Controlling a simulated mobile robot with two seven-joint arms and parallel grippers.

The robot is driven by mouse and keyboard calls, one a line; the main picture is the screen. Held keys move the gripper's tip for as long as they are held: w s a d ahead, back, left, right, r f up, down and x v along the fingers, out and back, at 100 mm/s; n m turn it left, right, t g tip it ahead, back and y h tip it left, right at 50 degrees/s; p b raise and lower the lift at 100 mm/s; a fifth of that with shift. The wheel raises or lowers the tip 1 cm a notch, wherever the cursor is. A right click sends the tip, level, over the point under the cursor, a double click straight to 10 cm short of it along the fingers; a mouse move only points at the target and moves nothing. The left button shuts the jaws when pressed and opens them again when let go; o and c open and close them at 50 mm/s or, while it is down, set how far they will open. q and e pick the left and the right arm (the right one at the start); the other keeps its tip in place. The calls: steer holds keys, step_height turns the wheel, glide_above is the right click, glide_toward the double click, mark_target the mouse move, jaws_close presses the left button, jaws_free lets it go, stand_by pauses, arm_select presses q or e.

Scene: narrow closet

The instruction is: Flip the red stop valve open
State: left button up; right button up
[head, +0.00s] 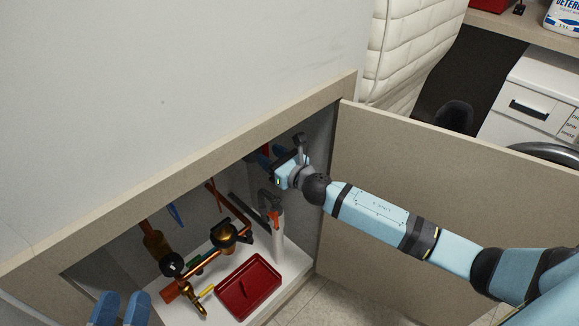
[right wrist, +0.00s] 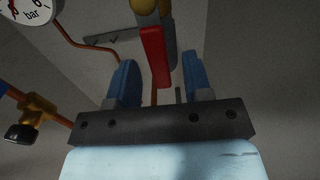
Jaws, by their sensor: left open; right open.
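The red stop valve's lever (right wrist: 154,55) hangs down from a brass body (right wrist: 145,6) in the right wrist view. My right gripper (right wrist: 157,76) is open, with one blue finger on each side of the lever's lower end. I see no clear contact, and the depth between them is hard to tell. In the head view, my right gripper (head: 270,164) is inside the cabinet near its right wall. A small red patch of the lever (head: 265,150) shows beside it; the rest is hidden. My left gripper (head: 122,300) is open and empty at the bottom left edge.
The low cabinet holds copper pipes with brass fittings (head: 226,234), a white drain pipe (head: 278,240) and a red tray (head: 249,287). Its open door (head: 440,185) stands at the right, behind my right arm. A pressure gauge (right wrist: 28,10) is at upper left in the wrist view.

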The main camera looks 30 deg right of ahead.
arm_select(q)
steer(key=shift+a+f+g+y+p, duration=0.15)
steer(key=shift+f+g+y+p, duration=0.05)
steer(key=shift+f, duration=0.4)
steer(key=shift+a+f+g+y+p, duration=0.15)
steer(key=shift+f+g+y+p, duration=0.05)
steer(key=shift+f, duration=0.35)
arm_select(e)
steer(key=v, duration=1.2)
steer(key=shift+s, duration=0.15)
steer(key=shift+r, duration=0.1)
arm_select(q)
steer(key=shift+r, duration=0.1)
